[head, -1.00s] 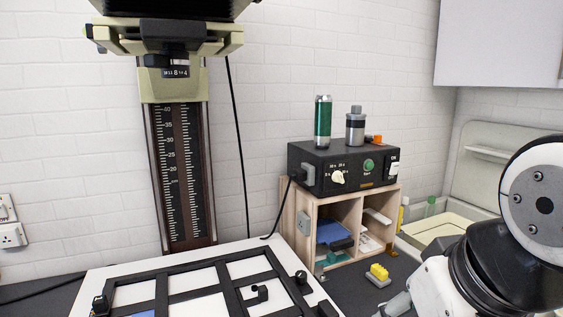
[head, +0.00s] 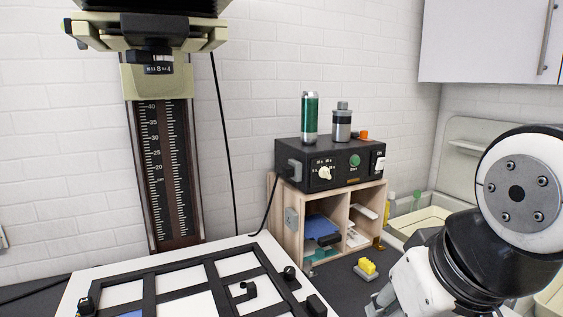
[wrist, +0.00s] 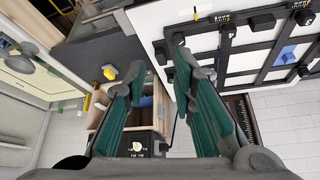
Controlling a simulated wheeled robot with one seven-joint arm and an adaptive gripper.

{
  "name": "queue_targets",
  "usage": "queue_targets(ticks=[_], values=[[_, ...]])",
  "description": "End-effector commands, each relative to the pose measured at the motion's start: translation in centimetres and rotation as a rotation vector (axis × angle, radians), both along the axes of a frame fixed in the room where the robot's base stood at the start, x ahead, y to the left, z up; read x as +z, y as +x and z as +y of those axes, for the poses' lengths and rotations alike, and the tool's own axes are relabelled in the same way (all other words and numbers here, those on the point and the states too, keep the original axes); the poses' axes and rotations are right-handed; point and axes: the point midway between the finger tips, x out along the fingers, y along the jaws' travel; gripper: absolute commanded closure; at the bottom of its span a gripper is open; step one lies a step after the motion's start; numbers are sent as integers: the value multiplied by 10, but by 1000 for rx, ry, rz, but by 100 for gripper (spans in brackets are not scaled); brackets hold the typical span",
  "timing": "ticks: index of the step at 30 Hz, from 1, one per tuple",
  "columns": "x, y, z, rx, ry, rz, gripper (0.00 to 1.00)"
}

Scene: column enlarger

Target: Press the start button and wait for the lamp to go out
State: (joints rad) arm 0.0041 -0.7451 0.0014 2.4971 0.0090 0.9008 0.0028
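The black timer box (head: 320,165) stands on a wooden shelf unit against the white wall. Its green start button (head: 355,160) is on the front, right of a cream dial (head: 325,173), with a white switch (head: 380,163) at the far right. The enlarger head (head: 150,35) sits high on its scale column (head: 168,175); I cannot tell whether its lamp is lit. In the wrist view, my gripper (wrist: 158,62) is open and empty, its teal-padded fingers apart. The timer (wrist: 140,146) shows between them near the bottom; its green button is not visible there.
A green cylinder (head: 310,118) and a grey canister (head: 342,122) stand on the timer. The wooden shelf (head: 285,215) holds small items. A yellow-topped block (head: 367,267) lies on the dark bench. The black-framed easel (head: 150,290) fills the front left.

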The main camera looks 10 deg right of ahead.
Motion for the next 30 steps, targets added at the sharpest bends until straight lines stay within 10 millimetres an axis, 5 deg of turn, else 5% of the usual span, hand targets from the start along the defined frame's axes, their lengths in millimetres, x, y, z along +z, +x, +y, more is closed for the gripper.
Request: queue_targets(ticks=[8, 19, 25, 30], values=[[-10, 44, 21, -193, 225, 91, 100], [-20, 167, 45, -634, 790, 252, 100], [-20, 245, 29, -865, 1128, 317, 100], [-18, 310, -5, -1040, 1428, 357, 100]])
